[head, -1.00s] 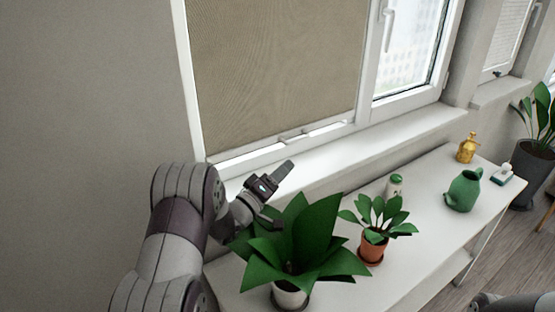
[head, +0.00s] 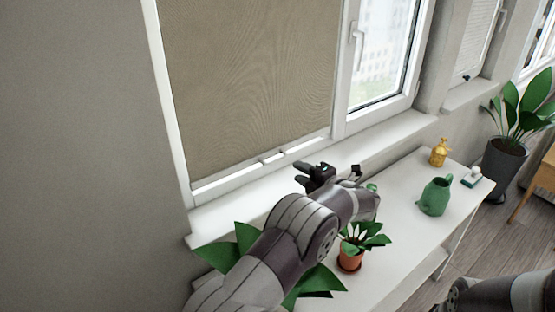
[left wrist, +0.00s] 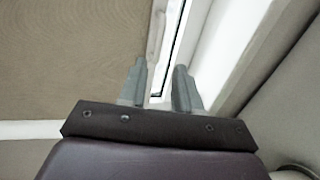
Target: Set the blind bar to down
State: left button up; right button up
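The tan blind (head: 245,80) hangs over the left window and reaches close to the bottom of its frame. The pale blind bar (head: 272,157) runs along its lower edge, with a small raised grip near the middle. My left gripper (head: 335,172) is over the sill, right of and below the grip. Its fingers are apart and hold nothing.
The white sill (head: 225,215) runs under the windows. A white table (head: 390,245) stands below it with a potted plant (head: 352,258), a green pitcher (head: 435,197) and a gold bottle (head: 439,152). A larger green plant (head: 215,256) is partly behind my left arm.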

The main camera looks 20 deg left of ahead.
aim_at(279, 161)
pick_arm(q)
jog(key=p+x, duration=0.2)
jog(key=x, duration=0.9)
jog(key=shift+a+p, duration=0.2)
jog(key=shift+p, duration=0.2)
grip_shut()
notch_tip(279, 161, down, 10)
jog(key=b, duration=0.9)
jog(key=shift+b, duration=0.3)
